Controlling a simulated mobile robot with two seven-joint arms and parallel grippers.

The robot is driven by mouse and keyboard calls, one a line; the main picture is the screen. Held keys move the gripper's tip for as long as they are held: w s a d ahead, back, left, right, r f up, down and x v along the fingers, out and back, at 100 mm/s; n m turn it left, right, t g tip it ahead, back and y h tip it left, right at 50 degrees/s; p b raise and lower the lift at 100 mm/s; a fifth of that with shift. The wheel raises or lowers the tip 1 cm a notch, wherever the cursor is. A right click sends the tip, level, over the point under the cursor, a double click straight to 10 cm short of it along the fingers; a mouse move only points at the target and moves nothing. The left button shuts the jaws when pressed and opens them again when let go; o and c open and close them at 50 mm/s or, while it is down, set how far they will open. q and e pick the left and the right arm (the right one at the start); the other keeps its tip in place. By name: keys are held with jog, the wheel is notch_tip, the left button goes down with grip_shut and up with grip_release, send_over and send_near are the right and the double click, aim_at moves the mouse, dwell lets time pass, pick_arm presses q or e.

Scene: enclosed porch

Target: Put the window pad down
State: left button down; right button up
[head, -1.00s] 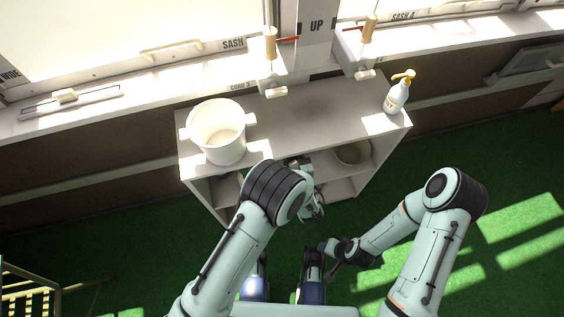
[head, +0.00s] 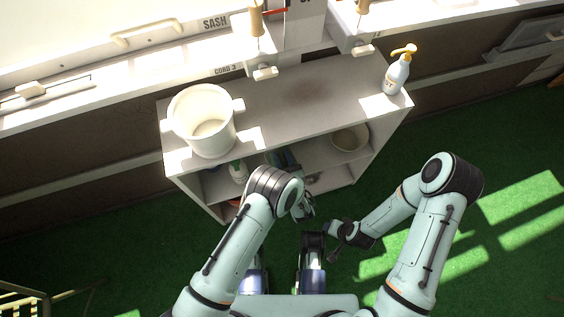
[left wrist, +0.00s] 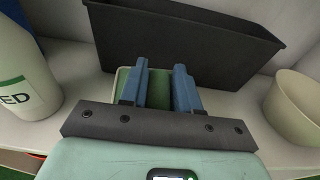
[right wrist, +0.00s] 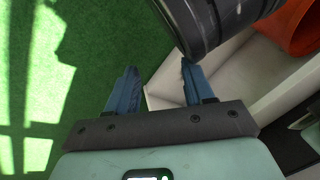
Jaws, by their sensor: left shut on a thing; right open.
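My left gripper (left wrist: 160,68) has its two blue fingers shut on the window pad (left wrist: 158,92), a green block with a pale edge. The pad is inside the shelf unit, in front of a dark grey bin (left wrist: 185,40). I cannot tell whether its underside touches the shelf board. In the head view, my left gripper (head: 285,157) reaches under the top board of the unit (head: 290,105), and the pad is not clearly seen. My right gripper (right wrist: 158,78) is open and empty, outside the unit above the green floor.
A white bottle with a green band (left wrist: 20,75) stands left of the pad, and a cream bowl (left wrist: 296,105) stands right. On top of the unit are a white bucket (head: 203,120) and a spray bottle (head: 398,72). An orange-red item (right wrist: 295,25) shows low in the unit.

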aim_at(282, 162)
pick_arm(q)
notch_tip(282, 162, down, 4)
jog(key=shift+r+b, duration=0.15)
jog(key=shift+b, duration=0.45)
jog(key=shift+f, duration=0.35)
jog(key=shift+r, duration=0.1)
pick_arm(e)
jog(key=s+f, duration=0.1)
jog(key=s+f+g, duration=0.1)
jog(key=shift+s+d+f, duration=0.2)
jog(key=shift+s, duration=0.15)
jog(key=shift+s+f, duration=0.1)
pick_arm(q)
jog(key=c, duration=0.8)
grip_release()
pick_arm(e)
jog(key=shift+s+f, duration=0.15)
jog(key=shift+s, duration=0.1)
